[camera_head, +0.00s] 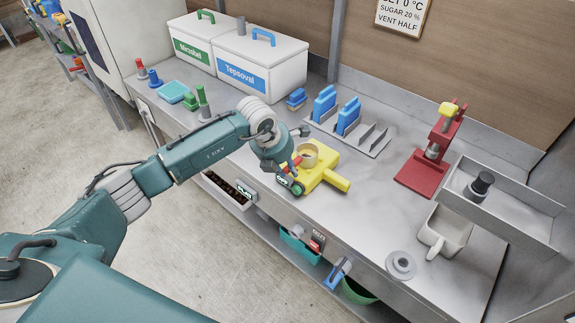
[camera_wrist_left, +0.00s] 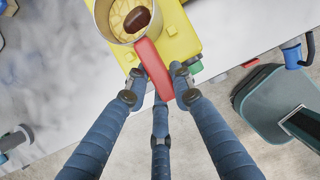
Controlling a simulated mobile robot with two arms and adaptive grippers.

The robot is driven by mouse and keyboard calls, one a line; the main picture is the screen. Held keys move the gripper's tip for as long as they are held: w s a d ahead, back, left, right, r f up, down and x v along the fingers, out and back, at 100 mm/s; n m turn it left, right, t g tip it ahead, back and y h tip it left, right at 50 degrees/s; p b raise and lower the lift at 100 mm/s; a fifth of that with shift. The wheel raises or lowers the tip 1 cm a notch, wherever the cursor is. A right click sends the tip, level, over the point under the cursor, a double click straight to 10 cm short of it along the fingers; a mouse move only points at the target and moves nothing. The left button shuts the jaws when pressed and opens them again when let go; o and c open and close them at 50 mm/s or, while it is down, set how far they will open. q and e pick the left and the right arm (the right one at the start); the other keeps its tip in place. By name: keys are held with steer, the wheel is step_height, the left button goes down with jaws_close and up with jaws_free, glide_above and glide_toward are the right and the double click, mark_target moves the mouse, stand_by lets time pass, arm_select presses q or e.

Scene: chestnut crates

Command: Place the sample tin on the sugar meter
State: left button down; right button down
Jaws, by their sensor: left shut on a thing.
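The sample tin (camera_head: 310,157) is a small tan cup with a red handle. In the left wrist view the tin (camera_wrist_left: 121,35) holds pale pieces and one dark brown chestnut. The yellow sugar meter (camera_head: 333,180) lies near the bench's front edge, and its yellow body (camera_wrist_left: 181,38) shows under and beside the tin. My left gripper (camera_wrist_left: 157,74) is shut on the tin's red handle. The tin looks upright at the meter's top; whether its base touches is hidden. My right gripper is in neither view.
A grey rack (camera_head: 374,142) with blue holders and a red stand (camera_head: 424,177) are behind and right of the meter. Two white boxes (camera_head: 285,70) stand at the back. A white scoop-like container (camera_head: 459,222) and a grey ring (camera_head: 401,263) are at right. Bench between is clear.

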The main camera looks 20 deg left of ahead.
arm_select(q)
steer(key=shift+f, duration=0.2)
steer(key=c, duration=1.5)
jaws_free()
steer(key=shift+r, duration=0.4)
steer(key=b+v, duration=0.4)
steer(key=v, duration=0.7)
steer(key=shift+s+r, duration=0.2)
steer(key=shift+r, duration=0.05)
